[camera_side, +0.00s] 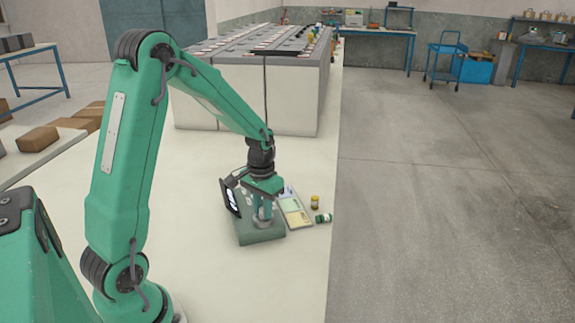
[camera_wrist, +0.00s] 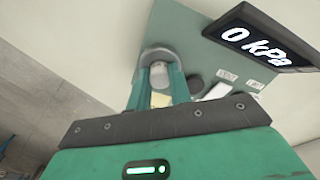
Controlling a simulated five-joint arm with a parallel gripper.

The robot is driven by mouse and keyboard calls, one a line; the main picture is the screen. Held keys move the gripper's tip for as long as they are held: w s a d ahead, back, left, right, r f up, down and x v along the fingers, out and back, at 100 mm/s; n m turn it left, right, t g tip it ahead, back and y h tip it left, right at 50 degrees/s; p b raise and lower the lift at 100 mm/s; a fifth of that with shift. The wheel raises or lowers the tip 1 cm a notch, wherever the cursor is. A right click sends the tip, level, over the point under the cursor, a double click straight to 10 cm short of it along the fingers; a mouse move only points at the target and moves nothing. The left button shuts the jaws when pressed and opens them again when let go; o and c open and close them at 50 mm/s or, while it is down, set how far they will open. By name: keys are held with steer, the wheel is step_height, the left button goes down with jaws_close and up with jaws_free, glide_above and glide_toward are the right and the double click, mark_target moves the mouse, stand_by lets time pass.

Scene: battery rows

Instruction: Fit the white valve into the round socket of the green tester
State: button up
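The green tester (camera_side: 250,238) stands on the pale bench, with its display (camera_side: 231,198) tilted up. In the wrist view the display (camera_wrist: 262,37) reads 0 kPa. The round socket (camera_wrist: 158,51) shows as a grey rim around the fingertips. My gripper (camera_side: 263,210) points down over the tester's top. In the wrist view its two green fingers stand either side of a pale piece, apparently the white valve (camera_wrist: 159,76), and look shut on it. The valve's lower end is hidden, so I cannot tell how deep it sits in the socket.
An open booklet (camera_side: 296,212), a small yellow-capped jar (camera_side: 315,201) and a lying green-and-white bottle (camera_side: 323,218) are right of the tester, near the bench edge. Large white battery cabinets (camera_side: 290,95) stand behind. The bench front left of the tester is clear.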

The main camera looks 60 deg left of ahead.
steer(key=o, duration=0.4)
steer(key=shift+r, duration=0.15)
step_height(320, 180, up, 12)
stand_by(0.6)
stand_by(0.5)
steer(key=s+d+r+m+t, duration=0.1)
steer(key=s+d+r+t, duration=0.1)
steer(key=s+d, duration=0.5)
steer(key=s+d+r+m+t, duration=0.2)
steer(key=s+d+r+t, duration=0.1)
steer(key=s+d, duration=0.3)
steer(key=shift+s+d+r+t, duration=0.3)
steer(key=shift+s+d+r, duration=0.15)
steer(key=shift+s, duration=0.25)
